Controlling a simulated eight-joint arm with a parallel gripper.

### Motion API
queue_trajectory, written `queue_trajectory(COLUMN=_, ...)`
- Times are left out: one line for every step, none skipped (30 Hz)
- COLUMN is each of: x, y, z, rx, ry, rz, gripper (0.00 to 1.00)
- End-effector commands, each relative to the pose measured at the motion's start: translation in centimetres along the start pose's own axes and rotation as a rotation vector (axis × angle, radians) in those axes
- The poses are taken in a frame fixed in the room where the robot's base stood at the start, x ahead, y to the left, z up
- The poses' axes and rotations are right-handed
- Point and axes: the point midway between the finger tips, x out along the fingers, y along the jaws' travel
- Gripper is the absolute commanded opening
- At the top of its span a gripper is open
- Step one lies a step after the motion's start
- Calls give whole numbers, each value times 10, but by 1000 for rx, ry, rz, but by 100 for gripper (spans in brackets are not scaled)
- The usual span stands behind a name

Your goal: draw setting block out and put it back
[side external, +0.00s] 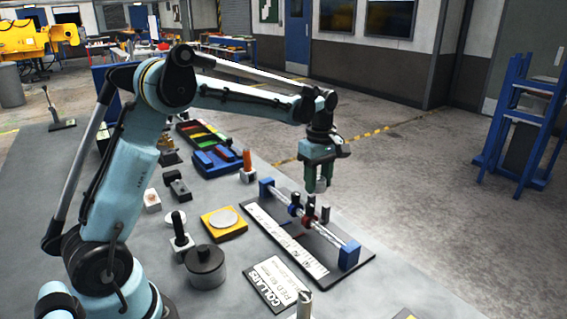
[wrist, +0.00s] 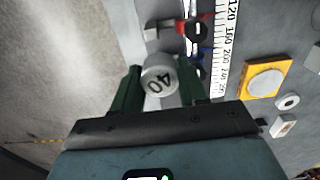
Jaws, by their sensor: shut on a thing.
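My gripper (side external: 319,180) is shut on a pale grey cylindrical block marked 40, which I take as the setting block (wrist: 158,76). In the wrist view its marked end faces the camera between the two green fingers. In the side view the gripper is above the far side of a rail fixture (side external: 341,277), and the block's pale lower part (side external: 320,186) shows under the fingers. The rail carries a red collar (wrist: 196,29) and a blue collar (side external: 294,209), both with black knobs. I cannot tell whether the block touches the fixture.
A white scale (side external: 284,240) with numbers runs along the fixture. A yellow plate with a grey disc (side external: 223,220), a dark round weight (side external: 205,267) and a COLLARS sign (side external: 276,282) lie nearer. A blue tray (side external: 215,163) stands behind.

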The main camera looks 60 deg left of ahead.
Motion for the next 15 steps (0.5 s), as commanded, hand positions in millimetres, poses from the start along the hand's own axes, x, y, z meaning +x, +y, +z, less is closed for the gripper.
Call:
queue_trajectory(x=0, y=-3, z=0, rx=-1, ry=0, rz=0, gripper=8)
queue_trajectory(x=0, y=-5, z=0, rx=-1, ry=0, rz=0, gripper=8)
queue_trajectory(x=0, y=-7, z=-1, rx=-1, ry=0, rz=0, gripper=8)
queue_trajectory(x=0, y=-9, z=-1, rx=-1, ry=0, rz=0, gripper=8)
queue_trajectory(x=0, y=-10, z=-1, rx=-1, ry=0, rz=0, gripper=8)
queue_trajectory(x=0, y=-12, z=-1, rx=-1, ry=0, rz=0, gripper=8)
queue_trajectory(x=0, y=-14, z=-1, rx=-1, ry=0, rz=0, gripper=8)
queue_trajectory(x=0, y=-16, z=-1, rx=-1, ry=0, rz=0, gripper=8)
queue_trajectory(x=0, y=-18, z=-1, rx=-1, ry=0, rz=0, gripper=8)
queue_trajectory(x=0, y=-20, z=-1, rx=-1, ry=0, rz=0, gripper=8)
queue_trajectory(x=0, y=-21, z=-1, rx=-1, ry=0, rz=0, gripper=8)
queue_trajectory(x=0, y=-24, z=-1, rx=-1, ry=0, rz=0, gripper=8)
queue_trajectory(x=0, y=-25, z=-1, rx=-1, ry=0, rz=0, gripper=8)
queue_trajectory(x=0, y=-27, z=-2, rx=0, ry=0, rz=0, gripper=8)
queue_trajectory(x=0, y=-29, z=-2, rx=0, ry=0, rz=0, gripper=8)
